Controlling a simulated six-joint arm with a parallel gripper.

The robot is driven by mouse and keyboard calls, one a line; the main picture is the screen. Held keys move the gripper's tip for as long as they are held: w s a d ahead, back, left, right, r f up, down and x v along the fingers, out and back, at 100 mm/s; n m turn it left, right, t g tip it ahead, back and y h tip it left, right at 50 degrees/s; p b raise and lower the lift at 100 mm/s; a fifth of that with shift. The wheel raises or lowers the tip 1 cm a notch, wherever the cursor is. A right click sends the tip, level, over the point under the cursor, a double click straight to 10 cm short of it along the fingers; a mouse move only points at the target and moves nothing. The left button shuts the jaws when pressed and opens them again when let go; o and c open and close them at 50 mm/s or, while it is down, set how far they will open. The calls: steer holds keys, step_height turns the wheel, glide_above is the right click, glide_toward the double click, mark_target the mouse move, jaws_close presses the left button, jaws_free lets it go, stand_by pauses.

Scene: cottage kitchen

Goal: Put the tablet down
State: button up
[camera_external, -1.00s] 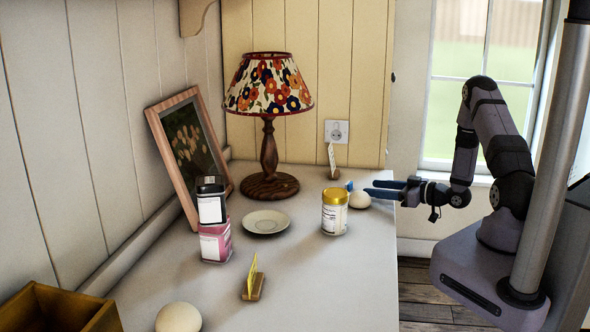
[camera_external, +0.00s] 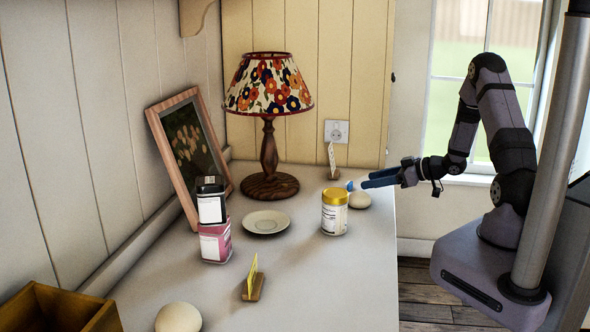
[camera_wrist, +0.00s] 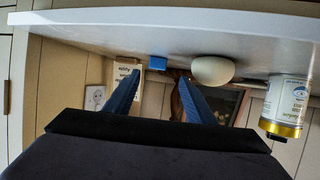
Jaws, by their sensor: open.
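A small blue block (camera_external: 350,186), the only thing that could be the tablet, rests on the counter beside a white egg-shaped object. In the wrist view, which is upside down, the blue block (camera_wrist: 158,63) sits against the pale counter (camera_wrist: 200,22). My gripper (camera_external: 366,181) is just right of the block, near the counter's right edge. In the wrist view my gripper (camera_wrist: 159,84) has its two blue fingers spread apart with nothing between them. The block is beyond the fingertips, apart from them. Its far side is hidden.
The white egg-shaped object (camera_external: 360,201) and a gold-lidded jar (camera_external: 334,215) stand close by. A card in a wooden holder (camera_external: 333,162) is behind. A lamp (camera_external: 269,155), saucer (camera_external: 266,223), stacked tins (camera_external: 214,240) and yellow card (camera_external: 253,280) are left. The counter's middle is clear.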

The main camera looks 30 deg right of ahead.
mark_target(348, 182)
steer(key=shift+w+a, duration=0.2)
steer(key=shift+w, duration=0.05)
steer(key=shift+p+x, duration=0.35)
steer(key=shift+x, duration=0.45)
steer(key=shift+w+a+f+p, duration=0.15)
steer(key=shift+w+p, duration=0.25)
steer(key=shift+w, duration=0.1)
steer(key=shift+p+x, duration=0.75)
steer(key=shift+x, duration=1.3)
steer(key=shift+w, duration=0.15)
steer(key=c, duration=1.2)
step_height(348, 182, up, 10)
steer(key=b, duration=0.1)
steer(key=shift+b, duration=0.3)
